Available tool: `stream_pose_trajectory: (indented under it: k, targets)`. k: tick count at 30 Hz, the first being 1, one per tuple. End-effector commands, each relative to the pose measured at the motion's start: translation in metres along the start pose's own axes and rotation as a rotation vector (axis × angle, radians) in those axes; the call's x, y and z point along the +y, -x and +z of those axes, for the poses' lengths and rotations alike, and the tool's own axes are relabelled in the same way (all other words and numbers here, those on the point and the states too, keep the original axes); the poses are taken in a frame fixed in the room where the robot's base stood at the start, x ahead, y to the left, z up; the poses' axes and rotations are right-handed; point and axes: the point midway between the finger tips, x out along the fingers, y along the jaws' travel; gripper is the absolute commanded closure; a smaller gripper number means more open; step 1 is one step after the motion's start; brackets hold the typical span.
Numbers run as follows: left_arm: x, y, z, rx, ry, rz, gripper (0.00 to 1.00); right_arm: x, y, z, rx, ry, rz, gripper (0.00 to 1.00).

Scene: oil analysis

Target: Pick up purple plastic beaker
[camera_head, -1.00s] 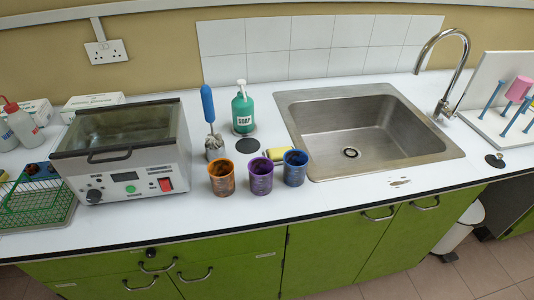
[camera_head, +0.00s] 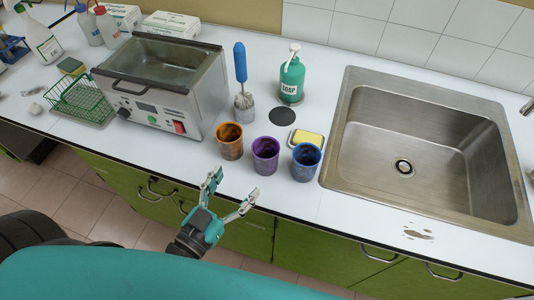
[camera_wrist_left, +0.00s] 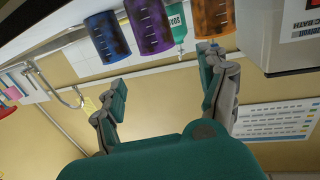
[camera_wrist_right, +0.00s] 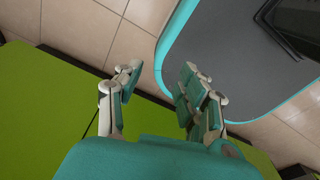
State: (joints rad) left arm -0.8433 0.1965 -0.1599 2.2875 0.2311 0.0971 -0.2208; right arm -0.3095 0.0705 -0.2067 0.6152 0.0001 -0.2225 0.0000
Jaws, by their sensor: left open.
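The purple plastic beaker (camera_head: 265,156) stands upright on the white counter, between an orange beaker (camera_head: 230,141) and a blue beaker (camera_head: 305,162). My left gripper (camera_head: 232,188) is open and empty in front of the counter edge, just short of the beakers. In the left wrist view the purple beaker (camera_wrist_left: 149,27) shows at the top, beyond and between the open fingers (camera_wrist_left: 165,75), with the blue beaker (camera_wrist_left: 107,38) and orange beaker (camera_wrist_left: 213,18) on either side. My right gripper (camera_wrist_right: 157,85) shows only in its wrist view, fingers apart and empty, near the green cabinet front.
A water bath (camera_head: 165,88) stands left of the beakers. A yellow sponge (camera_head: 306,138), a green soap bottle (camera_head: 291,80) and a blue-handled brush (camera_head: 240,65) stand behind them. The sink (camera_head: 425,150) lies to the right. The counter's front strip is clear.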

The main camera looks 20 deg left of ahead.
Motion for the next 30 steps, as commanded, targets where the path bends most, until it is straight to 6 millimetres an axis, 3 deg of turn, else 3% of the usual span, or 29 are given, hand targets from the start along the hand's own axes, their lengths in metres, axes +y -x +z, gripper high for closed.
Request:
stream_pose_trajectory:
  k: [3,9,17,25,30]
  targets:
    - [0.0,-0.027,-0.004,0.005,0.002,-0.001,0.24,-0.002,0.009,-0.001,0.001,-0.001,-0.003,0.6]
    - [0.0,-0.064,-0.002,0.002,0.002,0.0,0.24,0.007,0.018,-0.009,0.012,-0.002,0.009,0.6]
    - [0.001,-0.082,-0.001,0.0,0.001,0.0,0.24,0.017,0.022,-0.014,0.02,-0.004,0.021,0.6]
    - [0.002,-0.121,0.001,0.001,0.0,0.001,0.24,0.016,0.036,-0.013,0.017,-0.003,0.019,0.6]
    - [0.002,-0.129,0.003,-0.001,0.0,0.002,0.24,0.014,0.036,-0.013,0.016,-0.002,0.017,0.6]
